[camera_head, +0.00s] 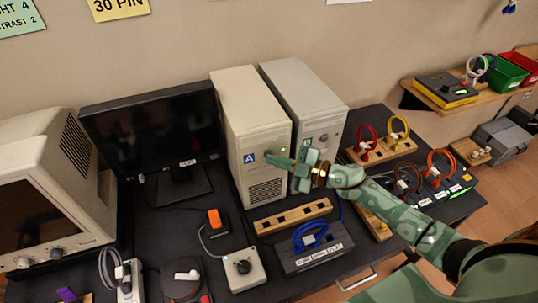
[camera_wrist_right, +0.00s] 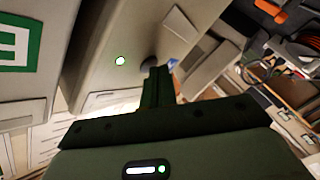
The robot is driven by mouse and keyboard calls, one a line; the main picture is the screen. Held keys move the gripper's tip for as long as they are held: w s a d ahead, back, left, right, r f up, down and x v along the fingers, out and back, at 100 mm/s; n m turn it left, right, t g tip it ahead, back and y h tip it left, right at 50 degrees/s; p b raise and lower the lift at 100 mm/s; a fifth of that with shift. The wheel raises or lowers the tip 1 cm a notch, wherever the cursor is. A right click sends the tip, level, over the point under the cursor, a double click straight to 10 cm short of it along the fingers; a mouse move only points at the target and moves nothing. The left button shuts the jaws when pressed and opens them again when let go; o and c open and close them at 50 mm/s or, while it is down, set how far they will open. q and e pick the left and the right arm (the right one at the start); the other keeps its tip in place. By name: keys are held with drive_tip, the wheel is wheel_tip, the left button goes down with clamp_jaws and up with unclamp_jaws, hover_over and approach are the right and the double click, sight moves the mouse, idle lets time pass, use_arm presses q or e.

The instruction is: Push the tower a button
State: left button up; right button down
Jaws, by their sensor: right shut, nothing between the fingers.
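Tower A (camera_head: 240,105) is a beige computer tower with a blue "A" label (camera_head: 248,158) on its front. Tower B (camera_head: 305,92), with a green label, stands to its right. My right gripper (camera_head: 269,158) is shut and empty, its fingertips pointing left at tower A's front, right of the label. In the right wrist view, the shut fingertips (camera_wrist_right: 157,74) are right by a dark round button (camera_wrist_right: 148,64) on a beige front, beside a lit green light (camera_wrist_right: 120,61). Whether they touch it I cannot tell. My left gripper is not in view.
A black monitor (camera_head: 150,130) stands left of tower A. A wooden block with slots (camera_head: 292,216), a blue cable coil (camera_head: 310,237) and a grey switch box (camera_head: 243,268) lie in front. Cable stands (camera_head: 380,150) are on the right.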

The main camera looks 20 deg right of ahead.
drive_tip(key=shift+s, duration=0.15)
drive_tip(key=shift+s+p, duration=0.35)
drive_tip(key=shift+s, duration=0.1)
drive_tip(key=shift+s, duration=0.1)
drive_tip(key=s+p, duration=0.1)
drive_tip(key=s, duration=0.2)
drive_tip(key=s+p, duration=0.1)
drive_tip(key=s, duration=0.1)
drive_tip(key=shift+s+a+p, duration=0.2)
drive_tip(key=shift+s+p, duration=0.1)
drive_tip(key=shift+s, duration=0.1)
idle(1.1)
